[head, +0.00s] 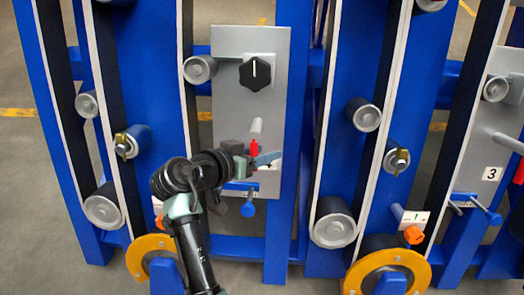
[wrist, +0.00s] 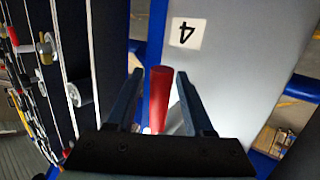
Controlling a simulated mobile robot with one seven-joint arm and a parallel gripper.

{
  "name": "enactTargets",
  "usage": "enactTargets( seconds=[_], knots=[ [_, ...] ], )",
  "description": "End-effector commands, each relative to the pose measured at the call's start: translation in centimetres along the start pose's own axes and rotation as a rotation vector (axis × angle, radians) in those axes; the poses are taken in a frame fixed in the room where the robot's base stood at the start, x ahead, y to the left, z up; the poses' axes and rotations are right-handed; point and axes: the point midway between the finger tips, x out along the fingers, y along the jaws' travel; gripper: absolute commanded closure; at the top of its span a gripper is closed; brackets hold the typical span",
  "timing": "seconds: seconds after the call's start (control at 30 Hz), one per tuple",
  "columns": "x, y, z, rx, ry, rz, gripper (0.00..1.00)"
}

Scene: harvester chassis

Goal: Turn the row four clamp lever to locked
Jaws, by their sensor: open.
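The row four clamp lever shows its red grip (head: 254,147) in front of a grey panel (head: 225,95), with a pale grey bar just above the grip. In the wrist view the red grip (wrist: 161,95) stands between the two fingers of my gripper (wrist: 160,76), which is open. A gap shows between the grip and each finger, and its lower end is partly hidden. In the head view my gripper (head: 252,157) is at the red grip and covers part of the lever. A label reading 4 (wrist: 186,34) appears upside down on the panel.
A black knob (head: 255,73) is higher on the same panel. A small blue T-handle (head: 247,208) is just below my gripper. Blue uprights, belts and grey rollers (head: 333,222) stand on both sides. Another panel, labelled 3 (head: 491,174), is at right.

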Motion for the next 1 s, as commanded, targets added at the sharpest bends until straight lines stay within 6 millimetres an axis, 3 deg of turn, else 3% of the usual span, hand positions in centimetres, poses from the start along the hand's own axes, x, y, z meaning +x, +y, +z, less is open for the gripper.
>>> enactTargets(
  seconds=[0.17,0.4,0.6,0.8,1.0],
  knots=[
    [-2.4,0.0,-0.3,-0.003,0.003,-0.004,0.48],
    [-7.8,0.1,-0.4,-0.004,0.002,-0.004,0.48],
    [-11.3,0.0,-0.2,-0.002,0.001,-0.003,0.48],
    [-12.8,0.0,0.0,-0.001,0.0,-0.002,0.48],
    [-12.9,0.0,0.0,0.0,0.0,-0.001,0.48]
  ],
)
